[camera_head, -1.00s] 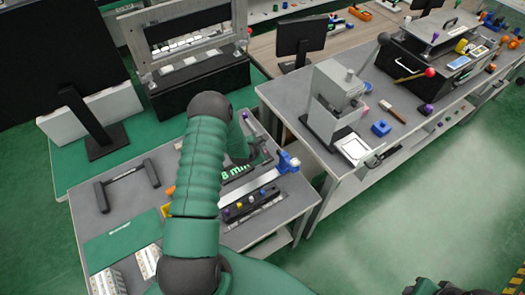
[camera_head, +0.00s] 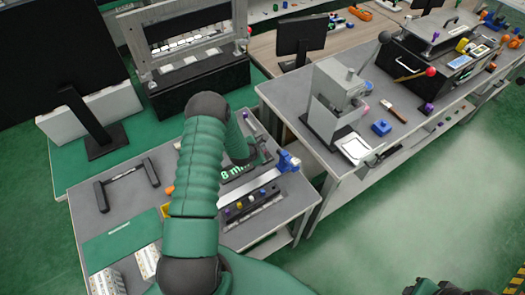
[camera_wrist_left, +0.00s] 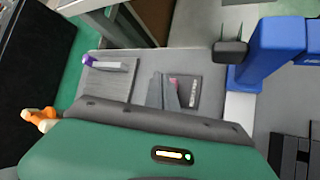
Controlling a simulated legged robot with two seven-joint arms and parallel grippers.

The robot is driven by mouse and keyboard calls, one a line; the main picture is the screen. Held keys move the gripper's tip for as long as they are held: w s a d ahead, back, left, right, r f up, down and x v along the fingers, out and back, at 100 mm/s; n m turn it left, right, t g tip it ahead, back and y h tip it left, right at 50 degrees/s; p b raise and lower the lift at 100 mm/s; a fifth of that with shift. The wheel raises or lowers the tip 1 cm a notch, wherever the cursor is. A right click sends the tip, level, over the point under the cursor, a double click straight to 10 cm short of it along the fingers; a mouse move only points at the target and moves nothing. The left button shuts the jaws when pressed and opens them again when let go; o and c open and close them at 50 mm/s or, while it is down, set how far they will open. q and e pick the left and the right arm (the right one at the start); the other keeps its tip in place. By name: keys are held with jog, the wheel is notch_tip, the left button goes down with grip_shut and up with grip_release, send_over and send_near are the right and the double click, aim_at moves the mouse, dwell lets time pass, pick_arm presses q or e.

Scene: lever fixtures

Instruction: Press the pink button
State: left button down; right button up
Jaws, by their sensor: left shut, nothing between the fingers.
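In the left wrist view a small pink patch (camera_wrist_left: 188,86), which looks like the pink button, shows on a dark square plate (camera_wrist_left: 191,103). A grey wedge-shaped fingertip of my left gripper (camera_wrist_left: 166,92) lies just left of it and seems to cover part of the plate. Whether it touches the button I cannot tell. In the head view my left gripper (camera_head: 258,151) is shut and empty, low over the far right part of the near grey bench (camera_head: 150,215). The pink button is hidden there by my arm and gripper.
A row of coloured knobs on a black strip (camera_head: 250,205) lies near the bench's front edge. A blue clamp (camera_head: 287,160) stands at its right corner. A black handle (camera_head: 128,180) lies at left.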

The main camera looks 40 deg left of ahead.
pick_arm(q)
jog(key=shift+f+b, duration=0.4)
jog(key=shift+f, duration=0.15)
dwell(0.7)
jog(key=shift+r+p, duration=0.65)
jog(key=shift+r, duration=0.25)
notch_tip(320, 180, up, 5)
jog(key=p, duration=0.3)
jog(key=shift+r+p, duration=0.1)
jog(key=shift+p, duration=0.3)
dwell(0.4)
